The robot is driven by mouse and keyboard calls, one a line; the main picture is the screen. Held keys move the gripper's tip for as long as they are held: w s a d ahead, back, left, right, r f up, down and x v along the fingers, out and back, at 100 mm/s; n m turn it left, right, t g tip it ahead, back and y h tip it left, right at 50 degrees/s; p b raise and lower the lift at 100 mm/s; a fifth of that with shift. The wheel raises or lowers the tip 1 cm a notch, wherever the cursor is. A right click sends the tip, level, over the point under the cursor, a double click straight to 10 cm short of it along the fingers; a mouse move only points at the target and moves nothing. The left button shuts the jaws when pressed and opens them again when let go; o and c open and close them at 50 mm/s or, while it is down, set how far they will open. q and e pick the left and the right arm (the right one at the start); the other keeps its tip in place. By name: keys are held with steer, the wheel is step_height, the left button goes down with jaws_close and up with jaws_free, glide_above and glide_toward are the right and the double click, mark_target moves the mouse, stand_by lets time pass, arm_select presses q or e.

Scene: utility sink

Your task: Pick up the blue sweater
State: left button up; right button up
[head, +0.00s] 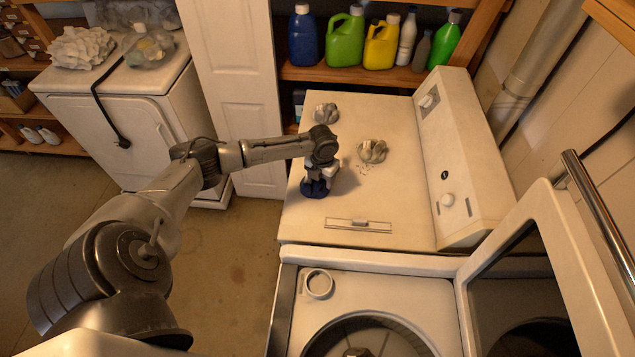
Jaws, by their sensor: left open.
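A small dark blue bundle (314,189), which looks like the blue sweater, lies on the white top of the dryer-like appliance (395,205), near its left edge. My left gripper (322,174) points down right above the bundle and hides part of it. Its jaws are open; I cannot tell whether the fingers touch the cloth. My right gripper is not in view.
Two grey-white crumpled bundles, one farther back (326,113) and one to the right (372,151), lie on the same top. An open washer (300,318) with a raised lid (588,290) is in front. Several bottles stand on the shelf (345,75) behind.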

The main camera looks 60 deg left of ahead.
arm_select(q)
jaws_close()
stand_by(0.5)
steer(key=shift+r, duration=0.1)
